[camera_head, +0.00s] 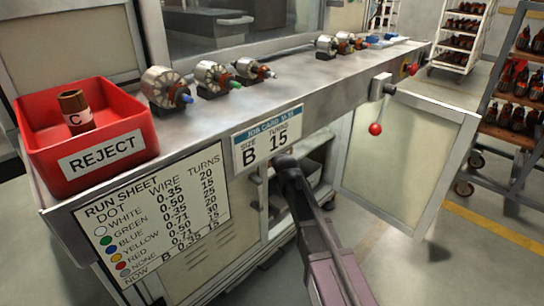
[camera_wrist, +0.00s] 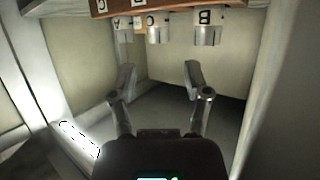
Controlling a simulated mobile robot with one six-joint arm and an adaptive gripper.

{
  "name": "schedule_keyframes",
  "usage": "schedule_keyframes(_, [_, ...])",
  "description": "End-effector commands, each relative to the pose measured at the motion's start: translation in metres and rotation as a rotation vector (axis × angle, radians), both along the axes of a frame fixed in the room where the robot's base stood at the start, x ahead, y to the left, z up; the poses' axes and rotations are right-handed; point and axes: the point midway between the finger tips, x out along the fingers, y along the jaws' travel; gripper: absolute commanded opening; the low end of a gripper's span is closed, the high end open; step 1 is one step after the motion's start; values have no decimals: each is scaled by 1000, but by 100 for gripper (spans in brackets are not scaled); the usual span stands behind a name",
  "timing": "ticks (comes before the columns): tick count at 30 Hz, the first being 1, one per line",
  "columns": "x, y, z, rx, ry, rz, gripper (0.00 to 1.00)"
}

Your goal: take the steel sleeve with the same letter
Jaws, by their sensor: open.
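In the wrist view, several steel sleeves with pale letter labels show at the top edge, by a brown rack board (camera_wrist: 170,7). The sleeve marked B (camera_wrist: 206,36) is at the right. The sleeve marked C (camera_wrist: 157,35) is near the middle, and one that seems marked A (camera_wrist: 122,35) is left of it. My gripper (camera_wrist: 160,75) is open and empty, its fingers apart below the sleeves in the picture and not touching them. My arm hides the gripper there.
In the wrist view, cabinet walls stand close at left and right (camera_wrist: 258,90). In the head view, the cabinet door (camera_head: 405,165) is open. The bench above holds several armatures (camera_head: 213,77) and a red REJECT bin (camera_head: 103,158) with a brown piece marked C (camera_head: 77,110).

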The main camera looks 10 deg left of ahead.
Motion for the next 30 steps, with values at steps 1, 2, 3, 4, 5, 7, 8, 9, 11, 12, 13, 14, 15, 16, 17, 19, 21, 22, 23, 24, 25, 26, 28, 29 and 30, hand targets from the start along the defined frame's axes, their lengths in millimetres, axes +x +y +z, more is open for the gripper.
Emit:
schedule_keyframes(1, [11, 4, -6, 0, 0, 0, 62])
schedule_keyframes(2, [15, 5, -8, 0, 0, 0, 62])
schedule_keyframes(3, [20, 7, -11, 0, 0, 0, 62])
schedule_keyframes(4, [24, 8, -12, 0, 0, 0, 62])
schedule_keyframes(5, [28, 9, -14, 0, 0, 0, 62])
schedule_keyframes(7, [35, 12, -17, 0, 0, 0, 62])
schedule_keyframes(8, [38, 13, -18, 0, 0, 0, 62])
schedule_keyframes(9, [41, 14, -19, 0, 0, 0, 62])
schedule_keyframes(11, [44, 15, -20, 0, 0, 1, 62])
schedule_keyframes(12, [45, 15, -21, 0, 0, 1, 62])
schedule_keyframes(13, [46, 16, -21, 0, 0, 1, 62])
schedule_keyframes(14, [46, 16, -21, 0, 0, 1, 62])
schedule_keyframes(15, [46, 16, -21, 0, 0, 1, 62])
schedule_keyframes(16, [46, 16, -21, 0, 0, 1, 62])
schedule_keyframes(17, [46, 16, -20, 0, 0, 1, 62])
schedule_keyframes(19, [46, 16, -20, 0, 0, 1, 62])
schedule_keyframes(21, [46, 16, -20, 0, 0, 1, 62])
schedule_keyframes(22, [46, 16, -20, 0, 0, 1, 62])
schedule_keyframes(23, [46, 16, -20, 0, 0, 1, 62])
schedule_keyframes(24, [46, 17, -21, 0, 0, 1, 62])
schedule_keyframes(25, [47, 17, -21, 0, 0, 1, 62])
schedule_keyframes(26, [48, 17, -22, 0, 0, 1, 62])
schedule_keyframes(28, [51, 18, -24, 0, 0, 1, 62])
schedule_keyframes(29, [54, 19, -25, 0, 0, 1, 62])
schedule_keyframes(30, [57, 20, -27, 1, 0, 2, 62])
